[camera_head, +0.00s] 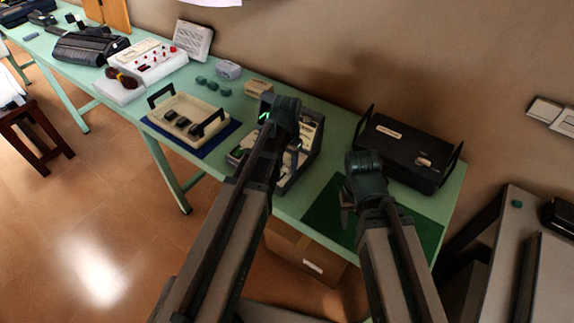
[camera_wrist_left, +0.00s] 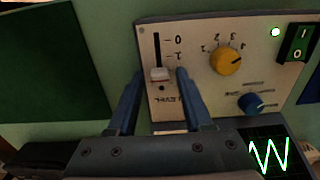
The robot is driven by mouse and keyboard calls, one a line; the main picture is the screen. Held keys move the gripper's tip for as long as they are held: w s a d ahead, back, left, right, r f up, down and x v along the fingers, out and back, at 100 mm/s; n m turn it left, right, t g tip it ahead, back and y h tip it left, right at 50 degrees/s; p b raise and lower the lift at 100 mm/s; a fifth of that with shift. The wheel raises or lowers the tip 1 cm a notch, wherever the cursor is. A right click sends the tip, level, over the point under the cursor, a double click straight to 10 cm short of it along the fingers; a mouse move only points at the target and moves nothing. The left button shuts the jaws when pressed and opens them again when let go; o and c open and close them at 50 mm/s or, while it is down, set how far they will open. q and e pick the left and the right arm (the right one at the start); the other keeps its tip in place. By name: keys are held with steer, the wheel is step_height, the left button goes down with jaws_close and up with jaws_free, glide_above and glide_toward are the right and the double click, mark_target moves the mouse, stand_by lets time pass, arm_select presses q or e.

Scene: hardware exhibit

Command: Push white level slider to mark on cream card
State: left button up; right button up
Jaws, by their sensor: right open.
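The white level slider (camera_wrist_left: 159,74) sits near the lower end of its dark vertical slot in the left wrist view. The cream face (camera_wrist_left: 196,82) around it carries printed marks beside the slot and upside-down lettering below; I cannot tell a separate card from the panel. My left gripper (camera_wrist_left: 160,78) is open, with one blue finger on each side of the slider; I cannot tell whether either touches it. In the head view my left gripper (camera_head: 279,118) is over the instrument (camera_head: 302,158) and hides much of it. My right gripper (camera_head: 347,204) is open and empty above the green mat (camera_head: 319,212).
A yellow knob (camera_wrist_left: 226,60), a blue knob (camera_wrist_left: 252,102) and a green switch (camera_wrist_left: 296,42) are right of the slider. A black case (camera_head: 405,150) stands behind my right gripper.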

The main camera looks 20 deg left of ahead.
arm_select(q)
jaws_close()
stand_by(1.2)
